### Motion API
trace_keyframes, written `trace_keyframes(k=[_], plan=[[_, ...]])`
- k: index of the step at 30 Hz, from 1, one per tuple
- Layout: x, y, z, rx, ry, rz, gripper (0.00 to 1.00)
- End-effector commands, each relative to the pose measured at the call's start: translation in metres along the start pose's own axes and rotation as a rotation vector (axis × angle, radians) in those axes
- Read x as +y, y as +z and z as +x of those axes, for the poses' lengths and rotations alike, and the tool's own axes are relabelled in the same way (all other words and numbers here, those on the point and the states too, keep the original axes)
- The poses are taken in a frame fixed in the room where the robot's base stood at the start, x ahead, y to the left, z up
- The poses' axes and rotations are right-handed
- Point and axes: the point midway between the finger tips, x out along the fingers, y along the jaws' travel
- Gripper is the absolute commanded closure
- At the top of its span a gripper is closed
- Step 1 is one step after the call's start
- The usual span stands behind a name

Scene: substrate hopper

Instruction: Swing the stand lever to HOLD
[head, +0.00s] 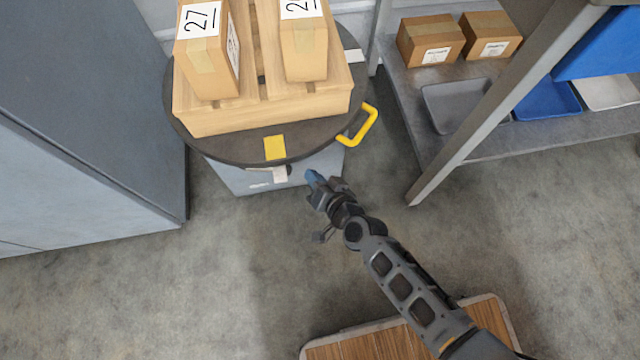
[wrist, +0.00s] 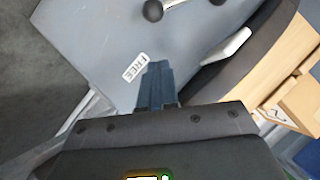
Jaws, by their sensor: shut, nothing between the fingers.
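The stand is a grey box (head: 240,173) under a dark round turntable; its grey face (wrist: 95,35) fills much of the wrist view. A FREE label (wrist: 134,67) is on that face, just left of my fingertips. A dark ball knob (wrist: 152,10) on a pale rod, seemingly the lever, shows at the top edge, its rod partly cut off. No HOLD label is readable. My gripper (head: 314,178) is shut and empty, at the stand's front right below the turntable rim. Its blue fingers also show in the wrist view (wrist: 157,70), apart from the knob.
The turntable (head: 225,150) carries a wooden pallet (head: 260,118) with two boxes. A yellow handle (head: 365,125) sticks out at its right rim. A grey cabinet (head: 90,120) stands left, a shelf (head: 480,145) right. Floor between is clear.

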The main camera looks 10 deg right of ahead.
Motion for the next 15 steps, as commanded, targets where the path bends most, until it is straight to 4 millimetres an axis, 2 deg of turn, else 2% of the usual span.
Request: trace_keyframes(k=[1,7,9,15], plan=[[0.002,0.002,0.014,0.001,-0.001,-0.001,1.00],[0.002,0.002,0.052,0.001,-0.001,-0.001,1.00],[0.003,0.012,0.059,-0.002,-0.001,-0.001,1.00],[0.001,0.026,0.072,-0.001,-0.001,-0.001,1.00]])
